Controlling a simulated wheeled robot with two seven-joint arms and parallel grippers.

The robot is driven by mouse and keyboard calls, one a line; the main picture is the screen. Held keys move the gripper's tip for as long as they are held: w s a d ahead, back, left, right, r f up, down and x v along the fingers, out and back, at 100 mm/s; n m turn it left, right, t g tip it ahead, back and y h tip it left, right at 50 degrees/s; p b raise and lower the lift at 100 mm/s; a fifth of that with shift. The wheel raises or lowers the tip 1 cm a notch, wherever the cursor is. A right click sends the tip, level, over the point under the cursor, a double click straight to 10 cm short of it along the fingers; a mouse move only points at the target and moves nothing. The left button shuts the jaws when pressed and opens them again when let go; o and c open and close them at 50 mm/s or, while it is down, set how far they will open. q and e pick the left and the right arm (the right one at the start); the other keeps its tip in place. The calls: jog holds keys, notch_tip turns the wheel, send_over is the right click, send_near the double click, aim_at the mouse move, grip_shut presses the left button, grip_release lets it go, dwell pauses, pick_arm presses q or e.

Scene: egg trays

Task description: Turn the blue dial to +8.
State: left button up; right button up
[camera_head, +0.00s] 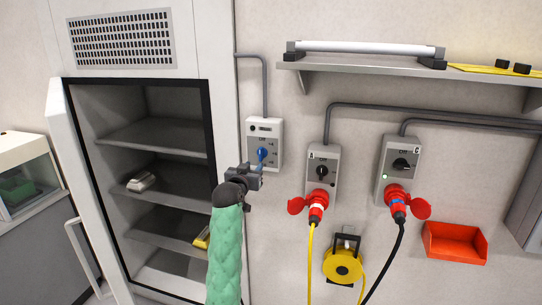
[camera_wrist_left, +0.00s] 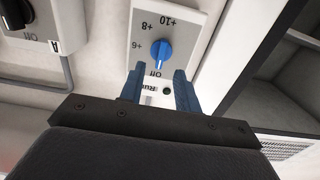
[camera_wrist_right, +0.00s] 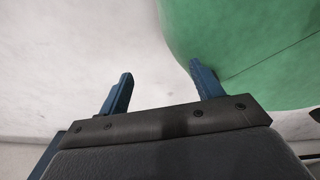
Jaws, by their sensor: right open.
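The blue dial (camera_head: 262,152) sits on a light grey control box (camera_head: 264,129) on the wall, right of the open cabinet. My left gripper (camera_head: 261,164) is in front of the box, just below the dial. In the left wrist view its fingers (camera_wrist_left: 158,76) are open and empty, with the dial just beyond their tips. My right gripper (camera_wrist_right: 156,78) is open and empty, outside the head view.
The open cabinet (camera_head: 204,45) with shelves stands left. Right of the dial are switch boxes A (camera_head: 325,158) and C (camera_head: 403,145) with red plugs, a yellow cable reel (camera_head: 342,267) and a red bin (camera_head: 455,242). A shelf (camera_head: 390,66) hangs above. A green sleeve (camera_wrist_right: 250,50) is close to my right gripper.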

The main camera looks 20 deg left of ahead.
aim_at(260, 152)
pick_arm(q)
jog(key=w+p, duration=0.1)
jog(key=w, duration=0.1)
jog(key=w+r+p, duration=0.1)
jog(key=w, duration=0.1)
jog(key=w+r+p, duration=0.1)
jog(key=w+p, duration=0.1)
jog(key=shift+w, duration=0.25)
jog(key=shift+w+a+f, duration=0.1)
jog(key=shift+w+f, duration=0.1)
jog(key=shift+w, duration=0.4)
pick_arm(e)
jog(key=s+r, duration=0.1)
jog(key=r, duration=0.1)
jog(key=s+d+r, duration=0.1)
jog(key=s, duration=0.1)
jog(key=shift+r, duration=0.4)
pick_arm(q)
grip_shut()
